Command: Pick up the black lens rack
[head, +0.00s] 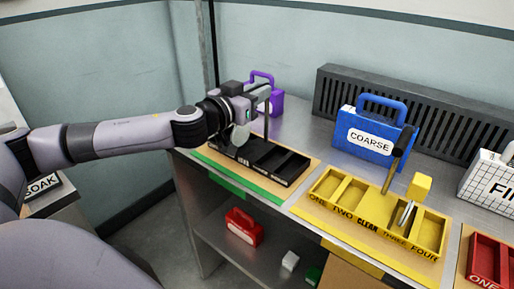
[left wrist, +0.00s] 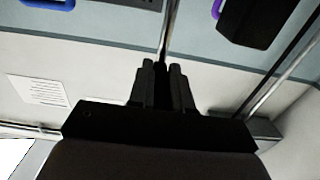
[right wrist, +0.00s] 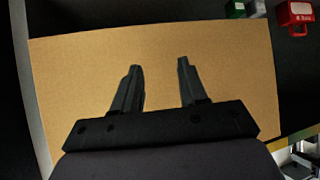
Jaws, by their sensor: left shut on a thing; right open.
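The black lens rack (head: 262,158) sits at the back left of the bench in the head view, with open compartments and a thin dark upright post. A pale round lens (head: 240,136) stands at its left part, partly behind my wrist. My left gripper (head: 264,94) is at the top of this post and shut on it. In the left wrist view the fingers (left wrist: 163,72) are close together with a dark narrow thing between them. My right gripper (right wrist: 160,72) is open and empty above a cardboard surface (right wrist: 230,75). The right gripper is not in the head view.
A yellow rack (head: 330,186) with a black-topped post stands to the right, with a blue COARSE case (head: 372,150) behind it. A purple-handled case (head: 277,102) is behind my left gripper. A red case (head: 244,227) lies on the lower shelf. A red rack (head: 484,262) is at far right.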

